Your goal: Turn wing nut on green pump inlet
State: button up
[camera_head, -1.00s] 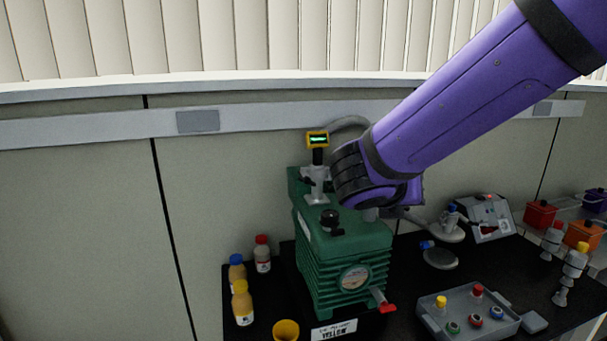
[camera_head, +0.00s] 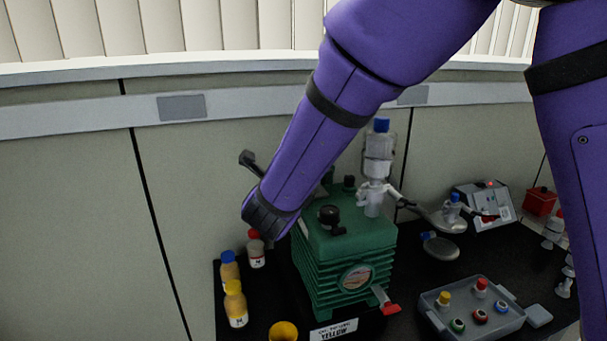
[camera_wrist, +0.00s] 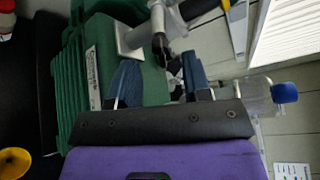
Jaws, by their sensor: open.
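The green pump (camera_head: 345,250) stands on the black bench; its body also shows at the upper left of the wrist view (camera_wrist: 72,85). A small black part (camera_wrist: 161,44), apparently the wing nut, sits beside the pipe. My gripper (camera_wrist: 160,64) is open, its two blue fingers apart on either side of the space just below this part. I cannot tell whether a finger touches it. In the head view my purple forearm hides the inlet and the fingers.
Several bottles (camera_head: 235,303) stand left of the pump. A grey tray (camera_head: 447,322) with vials lies at right. The wall is close behind.

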jog(key=shift+x, duration=2.15)
jog(key=shift+d, duration=0.1)
grip_shut()
